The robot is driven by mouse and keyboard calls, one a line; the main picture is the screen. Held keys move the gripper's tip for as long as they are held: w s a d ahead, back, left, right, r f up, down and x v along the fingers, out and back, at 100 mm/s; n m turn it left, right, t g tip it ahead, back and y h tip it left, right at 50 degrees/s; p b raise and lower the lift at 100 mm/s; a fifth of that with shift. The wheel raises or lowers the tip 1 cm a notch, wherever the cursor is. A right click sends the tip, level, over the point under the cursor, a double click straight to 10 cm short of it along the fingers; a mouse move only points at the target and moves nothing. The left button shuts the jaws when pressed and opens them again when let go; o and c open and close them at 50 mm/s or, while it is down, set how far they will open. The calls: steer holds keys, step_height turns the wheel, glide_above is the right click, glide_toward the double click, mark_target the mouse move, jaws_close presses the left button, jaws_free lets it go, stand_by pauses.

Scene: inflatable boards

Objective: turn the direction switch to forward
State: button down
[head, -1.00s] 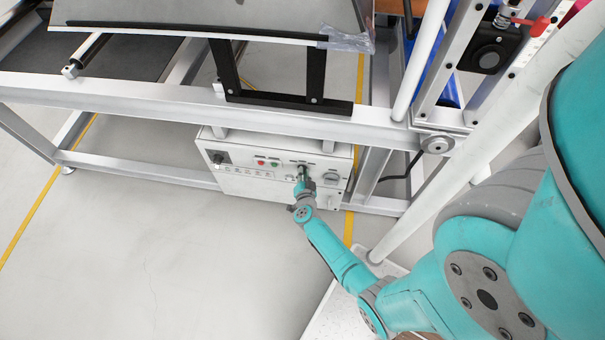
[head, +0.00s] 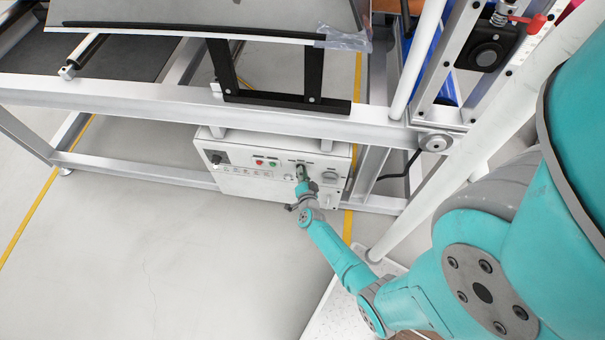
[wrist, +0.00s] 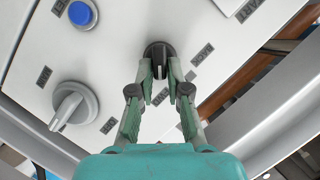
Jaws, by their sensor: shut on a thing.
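The direction switch appears to be the black rotary knob (wrist: 158,52) on the white control box (head: 235,183). My gripper (wrist: 160,68) is shut on this knob, one green finger on each side. The fingers hide part of the knob, and its exact pointer position is hard to tell. In the head view my gripper (head: 301,174) reaches the right part of the box's front, and the knob is mostly hidden there.
A grey knob (wrist: 72,105) and a blue button (wrist: 82,14) sit beside the held knob. The box also has a red button (head: 259,163) and a black knob (head: 216,158). A metal frame (head: 200,107) passes above the box. The floor (head: 140,240) in front is clear.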

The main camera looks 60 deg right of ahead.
steer(key=shift+w+d+r, duration=0.1)
steer(key=shift+d+r, duration=0.1)
steer(key=shift+d, duration=0.15)
steer(key=c, duration=1.2)
jaws_free()
steer(key=shift+f, duration=0.1)
steer(key=shift+a, duration=0.1)
steer(key=v, duration=1.2)
